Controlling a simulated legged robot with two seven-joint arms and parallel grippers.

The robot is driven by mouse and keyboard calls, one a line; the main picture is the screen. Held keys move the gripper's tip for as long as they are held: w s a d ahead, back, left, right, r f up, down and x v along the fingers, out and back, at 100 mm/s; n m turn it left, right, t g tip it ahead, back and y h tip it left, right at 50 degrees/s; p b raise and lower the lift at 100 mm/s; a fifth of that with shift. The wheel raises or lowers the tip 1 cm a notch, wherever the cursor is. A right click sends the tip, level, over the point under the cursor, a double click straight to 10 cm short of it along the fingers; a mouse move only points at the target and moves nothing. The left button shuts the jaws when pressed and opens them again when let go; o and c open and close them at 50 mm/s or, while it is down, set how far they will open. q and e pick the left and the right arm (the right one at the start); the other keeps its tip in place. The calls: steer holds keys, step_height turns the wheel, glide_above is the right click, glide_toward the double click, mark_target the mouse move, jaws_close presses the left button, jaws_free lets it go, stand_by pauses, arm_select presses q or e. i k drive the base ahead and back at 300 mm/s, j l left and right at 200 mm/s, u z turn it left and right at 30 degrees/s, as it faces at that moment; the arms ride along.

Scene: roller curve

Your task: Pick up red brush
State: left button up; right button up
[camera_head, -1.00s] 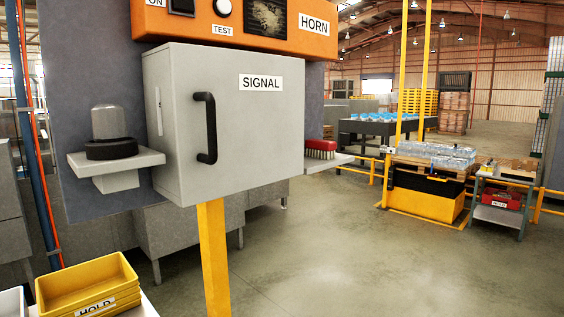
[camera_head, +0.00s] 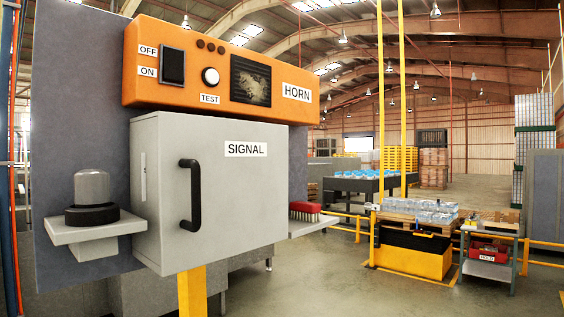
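The red brush (camera_head: 305,210) lies on a small light shelf (camera_head: 312,226) on the right side of the grey SIGNAL box. Its red body is on top and pale bristles show below it. The box hides part of the shelf and may hide the brush's left end. Neither of my grippers is in view.
The closed SIGNAL box (camera_head: 240,205) has a black handle (camera_head: 190,193) and juts out in front. An orange HORN panel (camera_head: 225,65) is above it. A grey-domed item (camera_head: 92,195) sits on a left shelf (camera_head: 95,228). Open floor (camera_head: 345,275) lies to the right.

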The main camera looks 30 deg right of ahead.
mark_target(300, 210)
steer(key=u, duration=0.2)
steer(key=l+u, duration=0.35)
steer(key=i+l+u, duration=0.1)
steer(key=l+u, duration=0.6)
steer(key=k+j, duration=0.05)
steer(key=j, duration=0.05)
